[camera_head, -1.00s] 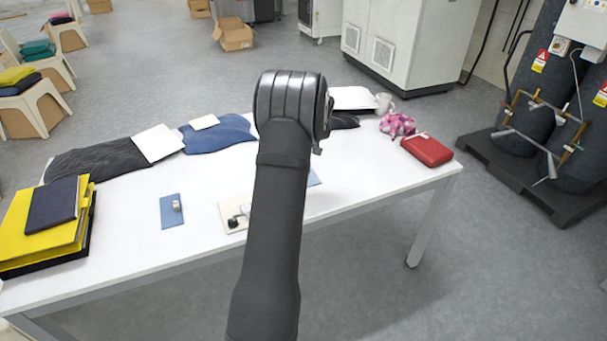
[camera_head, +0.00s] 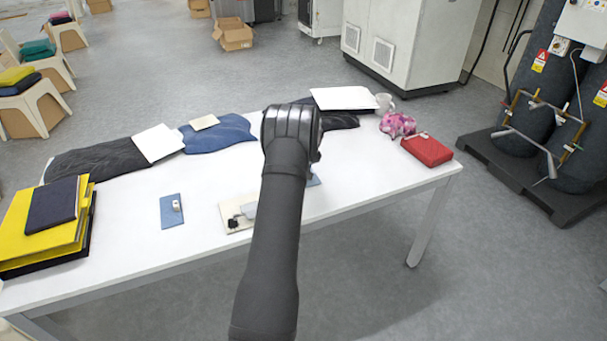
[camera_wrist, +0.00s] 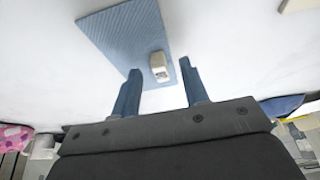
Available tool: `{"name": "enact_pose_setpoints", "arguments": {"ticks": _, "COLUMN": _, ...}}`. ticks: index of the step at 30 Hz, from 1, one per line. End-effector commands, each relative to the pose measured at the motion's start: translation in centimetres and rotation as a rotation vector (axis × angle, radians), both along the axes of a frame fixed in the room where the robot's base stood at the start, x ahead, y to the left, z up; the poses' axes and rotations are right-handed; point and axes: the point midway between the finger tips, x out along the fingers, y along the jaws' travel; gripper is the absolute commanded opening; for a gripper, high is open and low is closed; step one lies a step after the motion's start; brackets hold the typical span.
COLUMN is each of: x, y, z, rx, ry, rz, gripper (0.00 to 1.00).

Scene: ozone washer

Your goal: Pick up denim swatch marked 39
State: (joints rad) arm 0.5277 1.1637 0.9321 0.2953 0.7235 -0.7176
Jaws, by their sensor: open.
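A light blue ribbed swatch (camera_wrist: 125,38) lies on the white table in the wrist view, with a small white-grey block (camera_wrist: 158,66) at its lower edge. I cannot read its mark. My gripper (camera_wrist: 160,68) is open, its two blue fingers apart and pointing at that edge, with the block between the tips in the picture. In the head view, a blue corner (camera_head: 314,181) shows beside my arm, which hides the rest and my gripper. Another blue swatch (camera_head: 170,215) with a small white block (camera_head: 176,205) lies left on the table; no number is legible.
A cream board (camera_head: 228,224) with a dark-and-grey item lies left of my arm. Dark cloth (camera_head: 95,160), blue denim (camera_head: 220,135), a pink item (camera_head: 397,124) and a red case (camera_head: 427,149) line the back and right.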

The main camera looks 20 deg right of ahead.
Motion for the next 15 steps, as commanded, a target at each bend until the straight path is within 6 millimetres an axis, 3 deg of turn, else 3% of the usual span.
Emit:
{"name": "enact_pose_setpoints", "arguments": {"ticks": 3, "x": 0.44, "y": -0.03, "z": -0.95, "rx": -0.001, "ry": -0.001, "rz": 0.0, "gripper": 0.41}}
{"name": "enact_pose_setpoints", "arguments": {"ticks": 9, "x": 0.45, "y": -0.04, "z": -1.0, "rx": -0.002, "ry": -0.001, "rz": -0.001, "gripper": 0.41}}
{"name": "enact_pose_setpoints", "arguments": {"ticks": 15, "x": 0.42, "y": -0.05, "z": -0.99, "rx": -0.002, "ry": -0.001, "rz": -0.001, "gripper": 0.04}}
